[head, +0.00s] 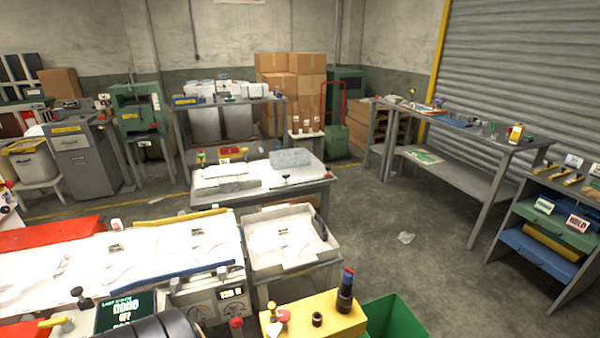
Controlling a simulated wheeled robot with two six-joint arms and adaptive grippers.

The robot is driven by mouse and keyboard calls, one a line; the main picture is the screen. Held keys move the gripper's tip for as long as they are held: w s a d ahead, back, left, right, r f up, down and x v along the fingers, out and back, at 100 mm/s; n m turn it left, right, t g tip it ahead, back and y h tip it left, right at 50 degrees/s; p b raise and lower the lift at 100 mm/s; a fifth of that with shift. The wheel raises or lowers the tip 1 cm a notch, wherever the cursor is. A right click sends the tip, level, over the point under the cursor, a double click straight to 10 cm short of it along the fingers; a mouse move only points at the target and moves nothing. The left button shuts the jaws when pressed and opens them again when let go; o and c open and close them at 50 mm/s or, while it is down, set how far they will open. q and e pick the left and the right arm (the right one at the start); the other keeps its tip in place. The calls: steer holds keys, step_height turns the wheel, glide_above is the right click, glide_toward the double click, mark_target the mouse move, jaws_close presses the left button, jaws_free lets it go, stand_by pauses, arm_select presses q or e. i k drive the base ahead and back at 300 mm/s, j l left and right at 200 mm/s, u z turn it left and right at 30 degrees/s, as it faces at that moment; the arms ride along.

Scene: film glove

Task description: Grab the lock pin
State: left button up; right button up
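I cannot tell for sure which thing is the lock pin. A black-knobbed piece (80,296) stands at the front left of the machine, beside a dark sign with green lettering (125,312). A small yellow-handled piece (52,322) lies near the bottom left. A dark upright cylinder with a red and blue top (345,290) stands on a yellow box (330,312) at the bottom, with a small black ring (317,319) and red and yellow knobs beside it.
The machine's long white bed (150,248) fills the left front, with a white tray (290,262) at its right end. A green bin (395,318) stands at the bottom. A worktable (262,190) is behind. Shelves line the right; the grey floor (420,270) between is mostly clear.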

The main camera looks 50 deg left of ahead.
mark_target(272, 305)
steer(key=u, duration=1.75)
